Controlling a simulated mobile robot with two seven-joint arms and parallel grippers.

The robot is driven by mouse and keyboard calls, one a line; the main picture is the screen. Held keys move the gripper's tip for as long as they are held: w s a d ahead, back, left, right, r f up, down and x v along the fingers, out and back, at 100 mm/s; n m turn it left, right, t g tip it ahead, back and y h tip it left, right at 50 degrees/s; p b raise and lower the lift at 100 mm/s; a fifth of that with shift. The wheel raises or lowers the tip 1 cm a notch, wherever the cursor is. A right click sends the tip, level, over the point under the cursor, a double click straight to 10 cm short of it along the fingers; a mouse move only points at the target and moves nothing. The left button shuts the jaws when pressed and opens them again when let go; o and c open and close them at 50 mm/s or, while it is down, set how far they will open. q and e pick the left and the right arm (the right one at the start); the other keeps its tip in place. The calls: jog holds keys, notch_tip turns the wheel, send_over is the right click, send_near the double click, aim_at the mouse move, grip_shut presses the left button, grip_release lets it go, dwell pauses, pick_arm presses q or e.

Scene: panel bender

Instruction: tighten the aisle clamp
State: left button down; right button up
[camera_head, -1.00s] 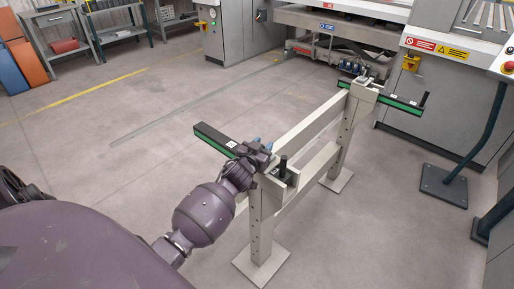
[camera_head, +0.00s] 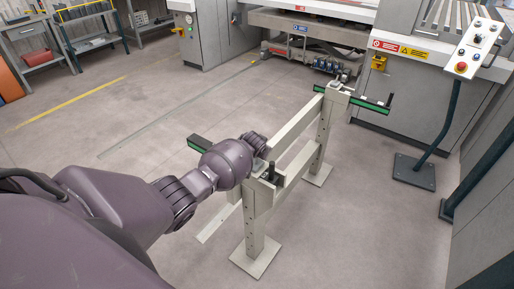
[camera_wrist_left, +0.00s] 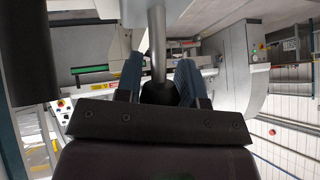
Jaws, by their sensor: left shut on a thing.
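A pale steel stand (camera_head: 295,135) runs from the near centre to the back right, with a clamp fitting at each end. My left arm reaches over the near end, where an upright black post (camera_head: 272,171) shows. The near black and green bar (camera_head: 198,144) sticks out left, partly hidden by my arm. In the left wrist view, the blue fingers of my left gripper (camera_wrist_left: 158,82) are shut on a dark handle (camera_wrist_left: 158,92) with a metal rod (camera_wrist_left: 157,45) rising from it. My forearm hides this grip in the head view. The right gripper is not in view.
A second black and green bar (camera_head: 365,103) crosses the stand's far end. A control pedestal (camera_head: 445,125) stands on the right, by the machine (camera_head: 410,85). Open floor (camera_head: 120,165) lies left of the stand.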

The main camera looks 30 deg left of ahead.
pick_arm(q)
jog(key=shift+w+f+g, duration=0.3)
jog(key=shift+g, duration=0.5)
jog(key=shift+f, duration=0.1)
jog(key=shift+g, duration=0.3)
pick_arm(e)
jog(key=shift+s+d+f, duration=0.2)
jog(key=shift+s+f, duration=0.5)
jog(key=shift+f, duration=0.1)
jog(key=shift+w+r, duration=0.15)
pick_arm(q)
jog(key=c, duration=1.1)
grip_release()
jog(key=shift+w, duration=0.1)
jog(key=o, duration=0.3)
jog(key=shift+o, duration=0.2)
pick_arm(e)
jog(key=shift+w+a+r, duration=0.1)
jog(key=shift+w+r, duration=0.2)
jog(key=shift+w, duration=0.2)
